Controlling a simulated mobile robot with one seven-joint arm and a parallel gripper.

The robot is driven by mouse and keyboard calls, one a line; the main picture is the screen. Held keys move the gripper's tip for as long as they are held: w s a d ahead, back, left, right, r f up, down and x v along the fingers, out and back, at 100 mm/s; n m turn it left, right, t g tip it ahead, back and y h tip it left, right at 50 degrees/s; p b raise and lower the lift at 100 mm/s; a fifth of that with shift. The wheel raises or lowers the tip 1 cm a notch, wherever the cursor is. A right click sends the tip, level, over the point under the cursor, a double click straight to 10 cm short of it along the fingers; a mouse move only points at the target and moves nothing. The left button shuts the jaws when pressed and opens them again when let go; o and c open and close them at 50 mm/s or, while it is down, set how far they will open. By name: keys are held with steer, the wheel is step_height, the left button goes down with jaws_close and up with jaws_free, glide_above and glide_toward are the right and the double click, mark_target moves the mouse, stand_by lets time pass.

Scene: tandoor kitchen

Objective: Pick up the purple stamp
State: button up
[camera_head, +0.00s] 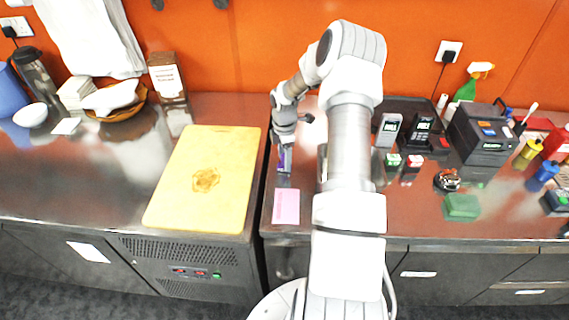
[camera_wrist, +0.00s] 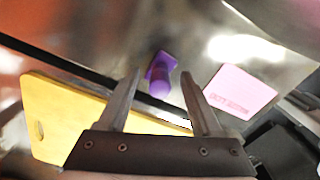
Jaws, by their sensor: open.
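The purple stamp (camera_wrist: 161,74) stands on the steel counter in the wrist view, a little beyond and between my fingertips. My gripper (camera_wrist: 162,82) is open, and nothing is between its fingers. In the head view my gripper (camera_head: 285,150) points down at the counter near the gap between the two counters. A small purple part of the stamp (camera_head: 284,160) shows there beside it; the rest is hidden by my gripper.
A pink note pad (camera_head: 286,206) lies close to the stamp. A yellow cutting board (camera_head: 205,180) lies on the left counter, across a narrow gap. Card terminals (camera_head: 388,130), a printer (camera_head: 482,133) and a bell (camera_head: 447,180) stand to the right.

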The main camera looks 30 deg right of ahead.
jaws_close()
stand_by(0.4)
